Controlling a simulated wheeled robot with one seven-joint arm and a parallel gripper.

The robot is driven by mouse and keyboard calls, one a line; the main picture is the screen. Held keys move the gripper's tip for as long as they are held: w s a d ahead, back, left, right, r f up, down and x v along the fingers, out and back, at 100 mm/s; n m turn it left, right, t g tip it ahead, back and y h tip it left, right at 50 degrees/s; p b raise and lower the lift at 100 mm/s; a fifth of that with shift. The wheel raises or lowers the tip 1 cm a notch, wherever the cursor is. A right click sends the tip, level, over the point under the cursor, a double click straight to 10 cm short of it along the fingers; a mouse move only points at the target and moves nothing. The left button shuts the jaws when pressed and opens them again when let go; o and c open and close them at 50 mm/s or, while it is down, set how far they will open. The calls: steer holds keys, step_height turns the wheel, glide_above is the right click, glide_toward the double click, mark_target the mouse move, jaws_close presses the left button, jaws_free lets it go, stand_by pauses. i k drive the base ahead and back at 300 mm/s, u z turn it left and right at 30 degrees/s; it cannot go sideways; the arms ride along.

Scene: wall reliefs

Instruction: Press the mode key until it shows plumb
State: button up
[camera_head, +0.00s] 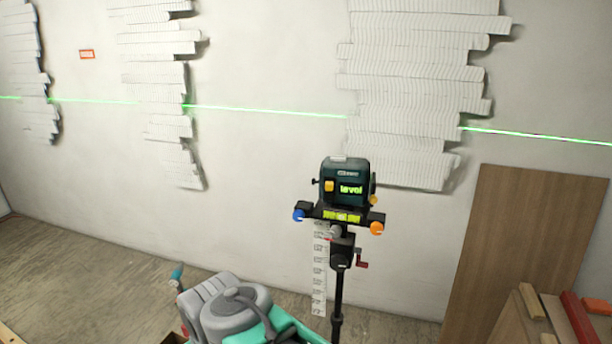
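A dark teal laser level (343,171) stands upright on a black tripod (338,290) in front of the wall. Its small display (351,190) reads "level" in green letters. A yellow-orange key (329,186) is on its front, left of the display; I cannot read a label on it. Below the body is a mount with a bright yellow-green strip (341,216), a blue knob (299,215) at the left and an orange knob (376,228) at the right. My gripper is not in view.
A grey and teal machine (222,310) stands at the lower left of the tripod. A brown board (520,240) leans at the right, near wooden pieces (530,320).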

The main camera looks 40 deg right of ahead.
mark_target(342, 159)
steer(key=z, duration=1.5)
